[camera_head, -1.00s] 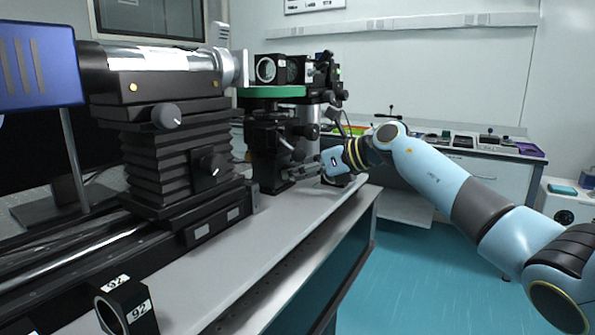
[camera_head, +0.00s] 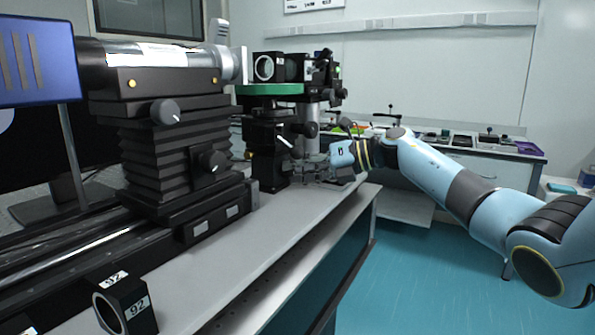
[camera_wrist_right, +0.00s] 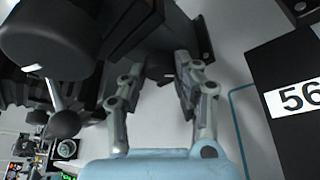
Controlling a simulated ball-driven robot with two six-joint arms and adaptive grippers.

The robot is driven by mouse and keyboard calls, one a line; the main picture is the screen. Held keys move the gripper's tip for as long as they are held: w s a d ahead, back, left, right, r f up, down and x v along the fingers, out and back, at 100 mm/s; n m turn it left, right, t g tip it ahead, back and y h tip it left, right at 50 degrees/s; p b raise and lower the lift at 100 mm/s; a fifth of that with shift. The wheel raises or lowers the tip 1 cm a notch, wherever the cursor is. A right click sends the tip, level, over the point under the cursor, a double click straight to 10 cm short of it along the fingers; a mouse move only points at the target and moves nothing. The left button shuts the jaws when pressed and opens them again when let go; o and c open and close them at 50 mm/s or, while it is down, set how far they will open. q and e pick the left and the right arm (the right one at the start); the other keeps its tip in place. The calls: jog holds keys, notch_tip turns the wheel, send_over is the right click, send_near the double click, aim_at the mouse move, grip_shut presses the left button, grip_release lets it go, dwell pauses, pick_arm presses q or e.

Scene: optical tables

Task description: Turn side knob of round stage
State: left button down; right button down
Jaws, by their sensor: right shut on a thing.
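The round stage (camera_head: 270,90) shows in the head view as a green disc on a black mount (camera_head: 268,160), with optics standing on it. My right gripper (camera_head: 303,172) is low at the right side of this mount. In the wrist view the two grey fingers (camera_wrist_right: 158,80) stand apart on either side of a small dark part, which looks like the side knob (camera_wrist_right: 160,73); the gripper is shut on it. Most of that part is hidden, so its turn angle cannot be read. My left gripper is not in view.
A black lifting stage (camera_head: 165,155) with knobs stands at the left, below a silver tube (camera_head: 160,58). A loose mount marked 92 (camera_head: 125,305) is in front. In the wrist view a large black knob (camera_wrist_right: 50,38) is close by.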

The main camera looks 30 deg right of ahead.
dwell(0.5)
jog(key=c, duration=1)
grip_release()
jog(key=v, duration=1.2)
jog(key=shift+d+f, duration=0.1)
